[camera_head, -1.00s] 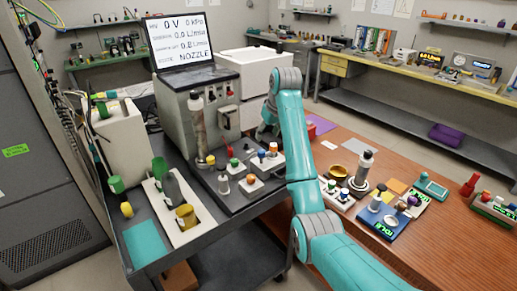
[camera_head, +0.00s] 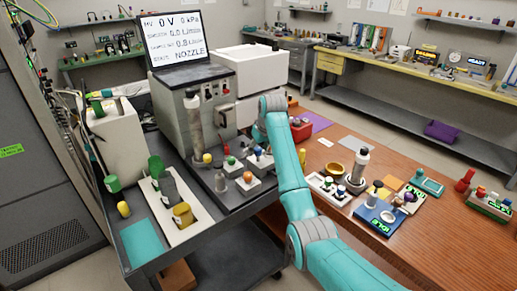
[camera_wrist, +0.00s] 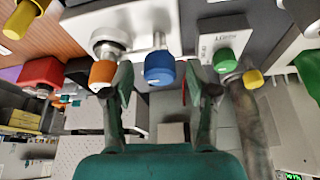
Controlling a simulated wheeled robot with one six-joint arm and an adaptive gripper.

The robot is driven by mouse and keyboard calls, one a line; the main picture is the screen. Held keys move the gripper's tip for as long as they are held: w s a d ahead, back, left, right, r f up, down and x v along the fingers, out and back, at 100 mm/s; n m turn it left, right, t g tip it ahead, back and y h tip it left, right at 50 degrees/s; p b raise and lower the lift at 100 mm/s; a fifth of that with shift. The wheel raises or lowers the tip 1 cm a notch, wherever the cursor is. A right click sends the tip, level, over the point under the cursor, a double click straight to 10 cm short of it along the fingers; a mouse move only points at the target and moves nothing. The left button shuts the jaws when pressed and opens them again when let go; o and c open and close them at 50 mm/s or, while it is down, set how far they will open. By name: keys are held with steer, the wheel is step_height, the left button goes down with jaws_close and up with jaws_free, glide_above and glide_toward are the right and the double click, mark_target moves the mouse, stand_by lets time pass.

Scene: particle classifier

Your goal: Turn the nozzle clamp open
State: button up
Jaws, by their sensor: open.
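I cannot tell which fitting is the nozzle clamp. In the wrist view, a blue knob (camera_wrist: 159,68) lies just beyond the gap between the fingers of my gripper (camera_wrist: 163,90), with an orange knob (camera_wrist: 102,74) beside the left finger. A green knob (camera_wrist: 224,61) is near the right finger. A yellow knob (camera_wrist: 253,79) sits by a grey upright cylinder, farther right. My gripper is open and holds nothing. In the head view, the grey cylinder (camera_head: 194,120) stands before the instrument box, with the yellow knob at its foot. My arm hides the gripper there.
A screen (camera_head: 180,40) on the box (camera_head: 180,100) reads NOZZLE. A white tray (camera_head: 165,215) with bottles lies on the cart's left. The wooden bench (camera_head: 420,245) on the right holds coloured-knob blocks and a metal cylinder (camera_head: 358,168).

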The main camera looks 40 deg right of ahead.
jaws_close()
steer(key=shift+n, duration=0.4)
steer(key=n+y, duration=0.1)
steer(key=n, duration=0.2)
steer(key=shift+d+n+y, duration=0.1)
steer(key=shift+n+y, duration=0.2)
steer(key=shift+y, duration=0.1)
steer(key=n, duration=0.2)
steer(key=n+y, duration=0.1)
steer(key=n, duration=0.1)
steer(key=shift+n+g+y, duration=0.3)
steer(key=shift+g, duration=0.1)
steer(key=n+g+y, duration=0.1)
steer(key=n, duration=0.3)
steer(key=shift+w+r+n, duration=0.1)
steer(key=shift+n, duration=0.2)
steer(key=shift+n+g+y, duration=0.3)
steer(key=shift+n+g, duration=0.4)
steer(key=shift+n, duration=0.7)
steer(key=shift+d+n+g, duration=0.1)
steer(key=shift+n+g, duration=0.3)
steer(key=shift+n, duration=0.5)
